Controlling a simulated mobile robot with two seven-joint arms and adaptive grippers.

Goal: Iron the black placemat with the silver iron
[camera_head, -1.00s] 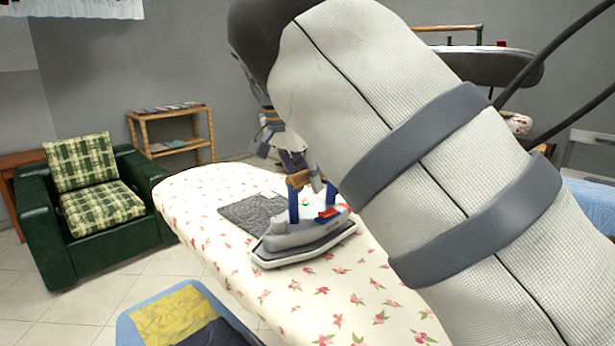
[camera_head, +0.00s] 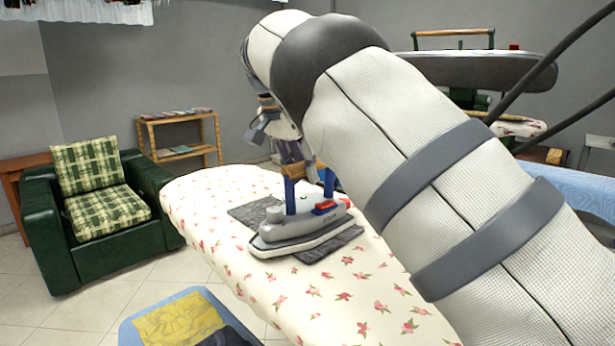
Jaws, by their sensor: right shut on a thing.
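The silver iron (camera_head: 298,229) sits soleplate down over the middle of the black placemat; it has blue handle posts and a brown grip. The placemat (camera_head: 252,212) looks dark grey and lies on the floral ironing board (camera_head: 325,290). It shows left of the iron and in front of its right end; the rest is hidden under the iron. I cannot tell whether the soleplate presses on it. My right gripper (camera_head: 303,166) is shut on the iron's handle from above, its fingers partly hidden by the handle and my arm. My left gripper is not in view.
A blue basket (camera_head: 130,328) with yellow and dark cloth stands at the board's front left. A green armchair (camera_head: 55,235) and a wooden shelf (camera_head: 180,119) are behind to the left. Another pressing board (camera_head: 470,70) stands at the back right. The board's near surface is clear.

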